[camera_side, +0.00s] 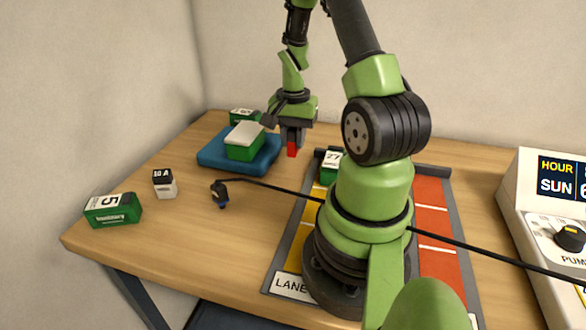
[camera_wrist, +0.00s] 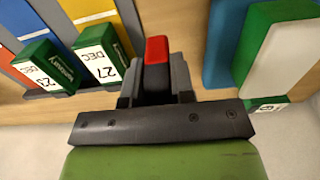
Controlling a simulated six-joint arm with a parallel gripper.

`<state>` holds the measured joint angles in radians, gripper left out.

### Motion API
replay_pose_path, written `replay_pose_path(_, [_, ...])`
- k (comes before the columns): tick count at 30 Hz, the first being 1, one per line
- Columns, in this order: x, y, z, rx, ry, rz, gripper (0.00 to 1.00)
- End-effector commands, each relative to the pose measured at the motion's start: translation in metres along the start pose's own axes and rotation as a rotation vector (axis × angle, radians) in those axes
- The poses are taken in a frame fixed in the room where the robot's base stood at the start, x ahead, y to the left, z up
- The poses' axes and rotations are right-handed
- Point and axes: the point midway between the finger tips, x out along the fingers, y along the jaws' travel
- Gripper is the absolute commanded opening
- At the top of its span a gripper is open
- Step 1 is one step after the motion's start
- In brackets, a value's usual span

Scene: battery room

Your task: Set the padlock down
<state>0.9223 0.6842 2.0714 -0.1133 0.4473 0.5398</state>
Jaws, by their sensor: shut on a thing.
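The padlock (camera_side: 292,149) shows as a small red body below my gripper (camera_side: 292,136) in the side view. In the wrist view the red padlock (camera_wrist: 157,50) sits between the two grey fingers of my gripper (camera_wrist: 156,82), which are shut on it. Its lower part in that view is dark, and the fingers hide much of it. The padlock is over the wooden table (camera_side: 250,211), between the blue pad and the lane board. I cannot tell whether it touches the table.
A blue pad (camera_side: 210,160) carries a green box with a pale top (camera_side: 245,140). A green box marked 27 (camera_side: 330,166) stands on the coloured lane board (camera_side: 437,240). A black cable (camera_side: 275,188) crosses the table. A 30 A block (camera_side: 164,184) and a green 5 box (camera_side: 113,210) stand left.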

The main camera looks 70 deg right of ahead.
Motion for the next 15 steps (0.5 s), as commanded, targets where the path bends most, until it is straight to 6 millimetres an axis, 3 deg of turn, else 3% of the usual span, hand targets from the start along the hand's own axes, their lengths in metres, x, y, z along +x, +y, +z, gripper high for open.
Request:
replay_pose_path(3, [0.02,0.0,0.001,-0.003,-0.003,0.002,0.0])
replay_pose_path(15, [0.066,-0.001,0.001,-0.004,-0.001,0.0,0.0])
